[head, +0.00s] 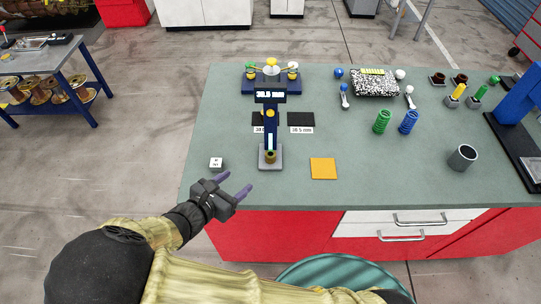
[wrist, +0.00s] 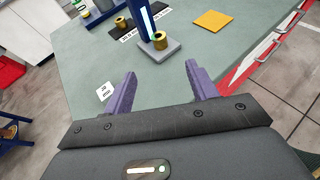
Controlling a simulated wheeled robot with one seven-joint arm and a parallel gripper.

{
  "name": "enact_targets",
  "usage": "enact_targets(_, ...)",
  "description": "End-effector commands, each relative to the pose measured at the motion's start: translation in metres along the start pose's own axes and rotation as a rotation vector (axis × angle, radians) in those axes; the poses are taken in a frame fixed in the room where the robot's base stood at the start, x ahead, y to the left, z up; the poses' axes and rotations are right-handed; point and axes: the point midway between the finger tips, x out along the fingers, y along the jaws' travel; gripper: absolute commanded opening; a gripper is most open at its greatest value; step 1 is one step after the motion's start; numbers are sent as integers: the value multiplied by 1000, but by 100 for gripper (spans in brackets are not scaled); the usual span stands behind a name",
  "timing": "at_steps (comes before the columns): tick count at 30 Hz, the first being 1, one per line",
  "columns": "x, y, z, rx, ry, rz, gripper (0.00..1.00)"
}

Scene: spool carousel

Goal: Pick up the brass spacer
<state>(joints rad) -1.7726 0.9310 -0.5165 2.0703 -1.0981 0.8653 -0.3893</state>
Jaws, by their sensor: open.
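A brass spacer (head: 270,156) stands on the foot of the measuring gauge (head: 268,125). The spacer also shows in the wrist view (wrist: 159,41), ahead of and a little beyond my fingers. A second brass-coloured ring (wrist: 121,23) stands behind the gauge, on or by a black pad; in the head view the gauge post largely hides it. My gripper (head: 236,184) is open and empty, with purple fingers, over the bench's front left edge. It is left of and nearer than the gauge, touching neither ring.
A small white labelled block (head: 216,163) lies left of the gauge. An orange square (head: 323,168) lies flat to its right. Two black pads (head: 301,119) with labels are behind. Springs (head: 382,122) and a grey cup (head: 462,157) stand farther right. The front left bench surface is mostly clear.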

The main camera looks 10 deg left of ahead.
Motion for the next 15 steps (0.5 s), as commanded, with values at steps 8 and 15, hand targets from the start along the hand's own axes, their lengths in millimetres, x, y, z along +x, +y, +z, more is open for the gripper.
enact_targets(8, 13, -1, 1, 2, 0, -5, 58)
enact_targets(15, 54, -2, 2, 0, 0, -6, 58)
